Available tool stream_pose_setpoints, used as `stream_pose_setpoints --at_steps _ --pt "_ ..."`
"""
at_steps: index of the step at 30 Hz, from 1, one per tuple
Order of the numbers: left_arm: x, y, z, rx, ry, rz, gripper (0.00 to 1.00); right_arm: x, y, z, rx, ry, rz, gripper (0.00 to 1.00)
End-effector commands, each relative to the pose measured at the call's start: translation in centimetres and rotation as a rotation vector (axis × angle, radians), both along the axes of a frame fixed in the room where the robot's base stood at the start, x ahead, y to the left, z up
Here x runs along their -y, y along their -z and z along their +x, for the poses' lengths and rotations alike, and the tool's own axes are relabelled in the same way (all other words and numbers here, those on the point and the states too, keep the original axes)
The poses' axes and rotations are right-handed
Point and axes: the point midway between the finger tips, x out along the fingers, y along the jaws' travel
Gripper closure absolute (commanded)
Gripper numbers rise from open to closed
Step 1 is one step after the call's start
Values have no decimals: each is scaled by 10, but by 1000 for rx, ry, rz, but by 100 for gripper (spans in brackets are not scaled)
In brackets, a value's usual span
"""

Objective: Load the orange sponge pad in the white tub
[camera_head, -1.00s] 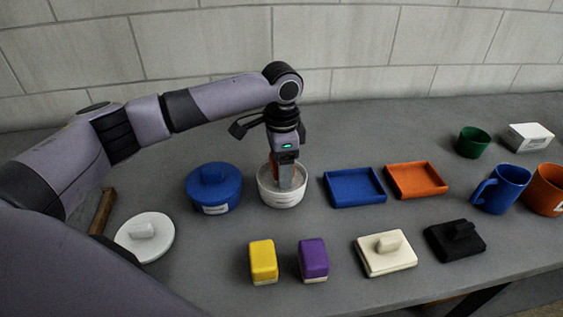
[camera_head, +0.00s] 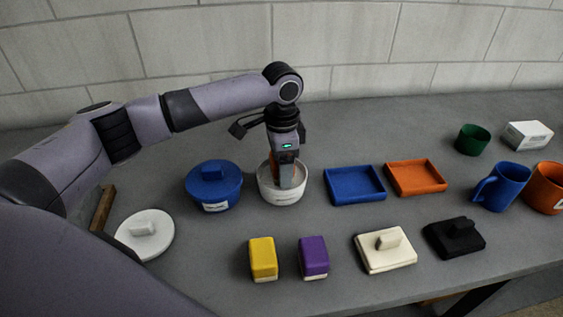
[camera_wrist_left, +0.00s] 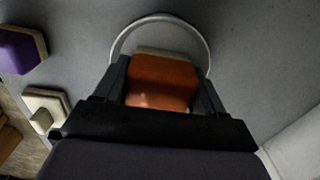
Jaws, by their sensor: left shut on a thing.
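The orange sponge pad (camera_wrist_left: 162,82) is held between the fingers of my left gripper (camera_wrist_left: 163,88), which is shut on it. In the head view the gripper (camera_head: 287,178) points down into the white tub (camera_head: 284,198), and a strip of the orange pad (camera_head: 272,170) shows beside the finger, inside the rim. In the left wrist view the tub's rim (camera_wrist_left: 160,17) curves around the pad's far side. Whether the pad touches the tub's floor is hidden. My right gripper is in neither view.
A blue lidded pot (camera_head: 213,187) stands close left of the tub, a blue tray (camera_head: 354,186) and an orange tray (camera_head: 416,178) to its right. A yellow pad (camera_head: 263,259) and a purple pad (camera_head: 313,257) lie in front. A white lid (camera_head: 145,236) lies front left.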

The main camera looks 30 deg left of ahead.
Motion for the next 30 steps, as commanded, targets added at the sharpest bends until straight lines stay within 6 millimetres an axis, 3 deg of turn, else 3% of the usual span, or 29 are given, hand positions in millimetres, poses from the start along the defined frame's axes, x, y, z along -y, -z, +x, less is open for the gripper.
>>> stream_pose_setpoints --at_steps 30 --pt "0 6 0 -1 0 -1 54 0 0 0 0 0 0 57"
